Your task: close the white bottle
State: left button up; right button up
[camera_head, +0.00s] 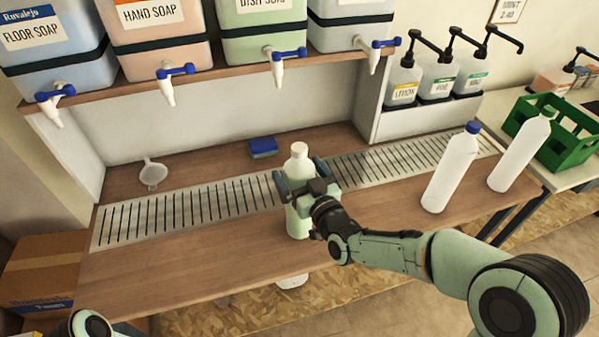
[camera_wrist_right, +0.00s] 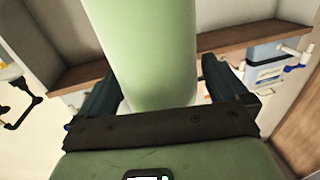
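The pale green bottle with a white cap (camera_head: 299,222) stands upright on the wooden counter, at the front edge of the metal grate. My right gripper (camera_head: 302,180) is around its upper body, one finger on each side. In the right wrist view the green bottle body (camera_wrist_right: 150,50) fills the space between the fingers of the right gripper (camera_wrist_right: 158,88). A narrow gap seems to show at the right finger, so I cannot tell whether it grips. A white bottle with a blue cap (camera_head: 451,172) and a white bottle with a green cap (camera_head: 520,154) stand to the right.
Soap drums with blue-handled taps (camera_head: 165,85) line the shelf above. A blue sponge (camera_head: 263,147) and a white funnel (camera_head: 152,174) lie behind the grate (camera_head: 170,212). Pump bottles (camera_head: 438,80) and a green crate (camera_head: 568,148) are at right. The front left counter is clear.

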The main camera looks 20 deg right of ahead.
jog(key=shift+r, duration=0.2)
jog(key=v, duration=1.2)
jog(key=shift+f, duration=0.1)
